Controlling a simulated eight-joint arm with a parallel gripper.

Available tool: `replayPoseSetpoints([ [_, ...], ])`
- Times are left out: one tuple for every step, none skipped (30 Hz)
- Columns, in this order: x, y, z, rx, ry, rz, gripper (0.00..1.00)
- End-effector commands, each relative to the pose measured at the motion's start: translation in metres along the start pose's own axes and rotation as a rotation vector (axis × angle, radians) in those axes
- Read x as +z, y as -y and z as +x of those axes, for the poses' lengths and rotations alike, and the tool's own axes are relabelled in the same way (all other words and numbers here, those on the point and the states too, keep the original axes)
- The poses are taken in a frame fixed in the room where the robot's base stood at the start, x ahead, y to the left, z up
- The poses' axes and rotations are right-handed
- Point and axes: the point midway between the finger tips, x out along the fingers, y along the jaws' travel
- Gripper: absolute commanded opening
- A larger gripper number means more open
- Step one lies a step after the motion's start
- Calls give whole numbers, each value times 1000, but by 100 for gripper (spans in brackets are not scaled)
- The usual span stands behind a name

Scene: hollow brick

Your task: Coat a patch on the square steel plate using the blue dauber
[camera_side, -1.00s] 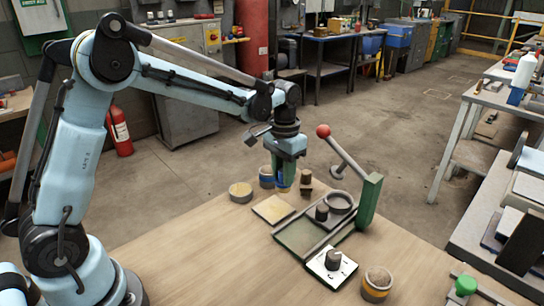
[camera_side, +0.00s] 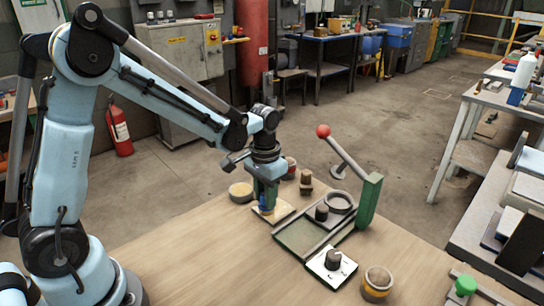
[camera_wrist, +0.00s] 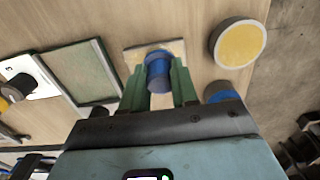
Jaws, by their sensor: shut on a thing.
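My gripper (camera_side: 266,202) is shut on the blue dauber (camera_side: 264,210) and points down over the square plate (camera_side: 283,213). The plate is flat with a pale tan top and lies on the wooden table. In the wrist view the blue dauber (camera_wrist: 158,72) sits upright between the green fingers, over the near part of the plate (camera_wrist: 177,47). The dauber's lower end is at or just above the plate; I cannot tell whether it touches. The plate's face under the dauber is hidden.
A round yellow-topped disc (camera_side: 240,191) stands left of the plate. A blue pot (camera_wrist: 216,91) is close to my gripper. A green tray fixture (camera_side: 305,236) with a red-knobbed lever (camera_side: 345,150) stands right. A dial box (camera_side: 331,264) and a cork-topped pot (camera_side: 377,282) are nearer. The left front table is clear.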

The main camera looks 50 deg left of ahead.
Motion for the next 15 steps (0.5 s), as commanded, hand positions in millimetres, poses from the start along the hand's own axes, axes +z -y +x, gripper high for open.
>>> replayPoseSetpoints([
  [5, 0, 0, 0, 0, 0, 4],
  [8, 0, 0, 0, 0, 0, 4],
  [12, 0, 0, 0, 0, 0, 4],
  [14, 0, 0, 0, 0, 0, 4],
  [17, 0, -1, 0, 0, 0, 4],
  [21, 0, 0, 0, 0, 0, 4],
  [18, 0, 0, 0, 0, 0, 4],
  [14, 0, -1, 0, 0, 0, 4],
  [10, 0, -1, 0, 0, 0, 4],
  [7, 0, 0, 0, 0, 0, 4],
  [4, 0, 1, 0, 0, 0, 4],
  [0, 0, -1, 0, 0, 0, 4],
  [-3, 0, -1, 0, 0, 0, 4],
  [-5, 0, 0, 0, 0, 0, 4],
  [-9, 0, 1, 0, 0, 0, 4],
])
